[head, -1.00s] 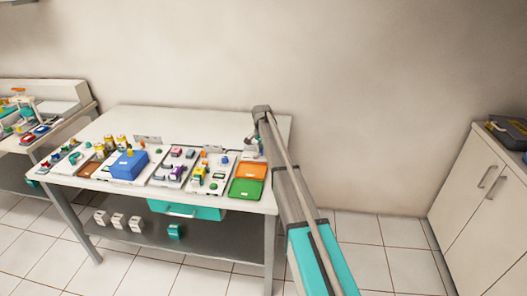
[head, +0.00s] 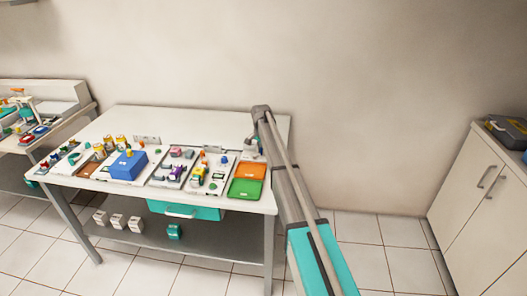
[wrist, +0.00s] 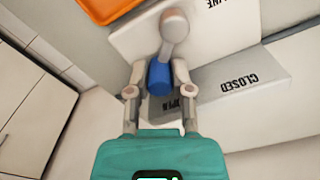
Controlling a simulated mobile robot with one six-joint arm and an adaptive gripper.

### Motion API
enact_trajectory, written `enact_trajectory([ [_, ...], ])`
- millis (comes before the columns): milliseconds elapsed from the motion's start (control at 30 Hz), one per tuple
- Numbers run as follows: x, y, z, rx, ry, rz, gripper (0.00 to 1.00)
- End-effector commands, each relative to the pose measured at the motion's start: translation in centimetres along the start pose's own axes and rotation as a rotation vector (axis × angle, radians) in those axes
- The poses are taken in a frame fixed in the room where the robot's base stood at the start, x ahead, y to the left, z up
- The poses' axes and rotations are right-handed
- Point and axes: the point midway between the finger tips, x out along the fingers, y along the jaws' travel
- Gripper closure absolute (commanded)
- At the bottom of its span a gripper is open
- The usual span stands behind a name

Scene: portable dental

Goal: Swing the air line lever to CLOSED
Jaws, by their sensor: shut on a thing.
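The air line lever (wrist: 172,45) shows in the wrist view, with a round grey pivot end at the top and a blue grip (wrist: 159,77) below it. My gripper (wrist: 160,72) has one finger on each side of the blue grip and is shut on it. The grip lies by the OPEN label (wrist: 189,103), which a finger partly covers. The CLOSED label (wrist: 240,83) is to the right, apart from the grip. In the head view my gripper (head: 251,150) is at the right back of the table, too small there to show the lever clearly.
An orange tray (head: 250,170) and a green tray (head: 245,189) lie just in front of my gripper. Panels with small parts and a blue box (head: 128,165) fill the table leftward. The table's back strip (head: 190,122) is clear. A cabinet (head: 485,190) stands far right.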

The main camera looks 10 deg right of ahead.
Motion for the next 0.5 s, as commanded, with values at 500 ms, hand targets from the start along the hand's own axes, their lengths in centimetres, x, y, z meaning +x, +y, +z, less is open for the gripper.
enact_trajectory([
  [500,0.0,-1.0,0.1,-0.248,-0.006,-0.002,1.00],
])
